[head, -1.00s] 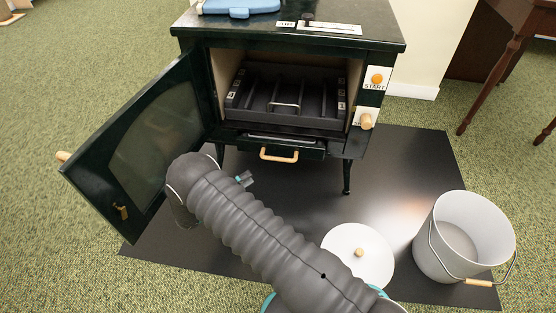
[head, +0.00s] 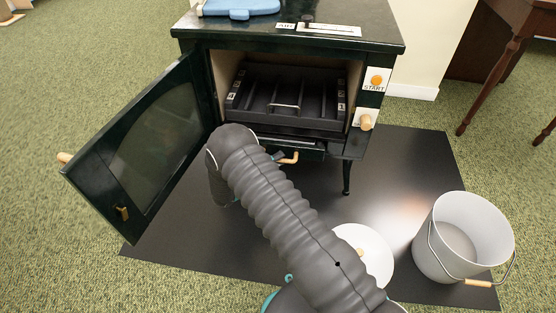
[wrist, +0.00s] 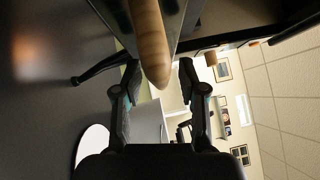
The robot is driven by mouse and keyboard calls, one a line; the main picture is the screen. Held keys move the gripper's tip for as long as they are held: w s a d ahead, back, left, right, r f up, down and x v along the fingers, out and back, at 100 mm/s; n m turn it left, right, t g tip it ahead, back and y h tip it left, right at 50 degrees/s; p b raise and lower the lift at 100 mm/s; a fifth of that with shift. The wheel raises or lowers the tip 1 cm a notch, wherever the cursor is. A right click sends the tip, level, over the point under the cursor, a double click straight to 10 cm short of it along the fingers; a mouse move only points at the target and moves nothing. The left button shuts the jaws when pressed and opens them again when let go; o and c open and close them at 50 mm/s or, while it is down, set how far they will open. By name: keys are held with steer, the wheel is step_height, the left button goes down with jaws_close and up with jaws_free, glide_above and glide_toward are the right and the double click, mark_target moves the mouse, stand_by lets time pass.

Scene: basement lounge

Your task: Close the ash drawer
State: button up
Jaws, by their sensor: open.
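The ash drawer (head: 314,152) is below the firebox of the dark green stove, its front standing out slightly and partly hidden by my arm. Its wooden handle (head: 290,160) shows just right of my arm. My gripper (head: 277,157) is mostly hidden in the head view, close to the handle's left end. In the wrist view my gripper (wrist: 159,76) is open, with the wooden handle (wrist: 149,40) reaching between its fingertips. I cannot tell whether they touch.
The stove door (head: 150,150) hangs wide open at left. A grate (head: 285,98) sits in the firebox. A white lid (head: 367,252) and a white bucket (head: 428,240) are on the black floor mat (head: 400,170) at right. The mat between stove and bucket is clear.

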steer(key=shift+w+d, duration=0.1)
steer(key=shift+d, duration=0.05)
steer(key=shift+c, duration=0.2)
jaws_close()
steer(key=w+b, duration=0.1)
steer(key=w, duration=0.1)
steer(key=w+b, duration=0.1)
steer(key=w, duration=0.1)
steer(key=shift+w+d+f, duration=0.1)
steer(key=shift+d+f, duration=0.05)
steer(key=shift+d, duration=0.25)
steer(key=shift+w+r, duration=0.15)
steer(key=shift+r, duration=0.05)
steer(key=shift+o, duration=0.2)
jaws_free()
